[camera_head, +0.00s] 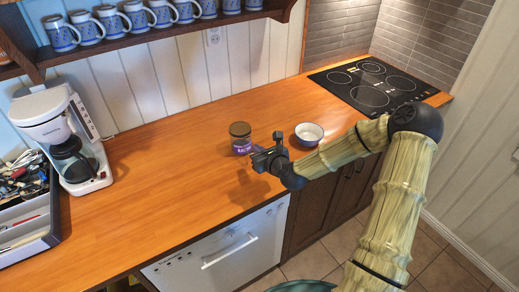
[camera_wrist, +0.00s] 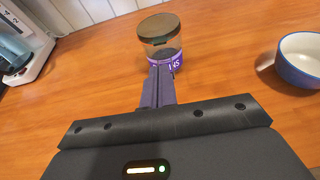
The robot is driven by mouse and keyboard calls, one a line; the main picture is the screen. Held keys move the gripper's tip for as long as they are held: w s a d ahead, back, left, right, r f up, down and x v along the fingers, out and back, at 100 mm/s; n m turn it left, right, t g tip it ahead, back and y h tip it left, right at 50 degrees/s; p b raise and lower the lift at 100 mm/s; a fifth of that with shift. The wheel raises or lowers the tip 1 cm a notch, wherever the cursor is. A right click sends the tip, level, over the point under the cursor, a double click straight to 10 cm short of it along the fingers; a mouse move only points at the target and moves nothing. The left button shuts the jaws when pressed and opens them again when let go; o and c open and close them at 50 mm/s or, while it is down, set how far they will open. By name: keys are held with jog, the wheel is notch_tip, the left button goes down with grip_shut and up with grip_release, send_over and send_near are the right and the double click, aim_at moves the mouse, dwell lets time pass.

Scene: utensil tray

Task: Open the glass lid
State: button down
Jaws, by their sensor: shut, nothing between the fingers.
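A glass jar (camera_head: 241,145) with a dark lid (camera_head: 240,129) and a purple label stands upright on the wooden counter (camera_head: 185,190). In the wrist view the jar (camera_wrist: 163,50) is straight ahead, with the brown lid (camera_wrist: 158,28) seated on top. My gripper (camera_head: 264,155) is just to the right and front of the jar. In the wrist view my gripper (camera_wrist: 160,72) has its fingers together and empty, overlapping the lower part of the jar's label. I cannot tell whether the fingertips touch the glass.
A coffee maker (camera_head: 66,140) and utensil tray (camera_head: 25,215) are at the left. A cooktop (camera_head: 373,84) is at back right. Mugs (camera_head: 135,17) line the shelf.

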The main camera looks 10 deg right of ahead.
aim_at(245, 139)
jog(key=p+x, duration=0.1)
jog(key=x, duration=0.6)
jog(key=shift+w, duration=0.1)
jog(key=shift+r+p, duration=0.15)
jog(key=shift+p, duration=0.35)
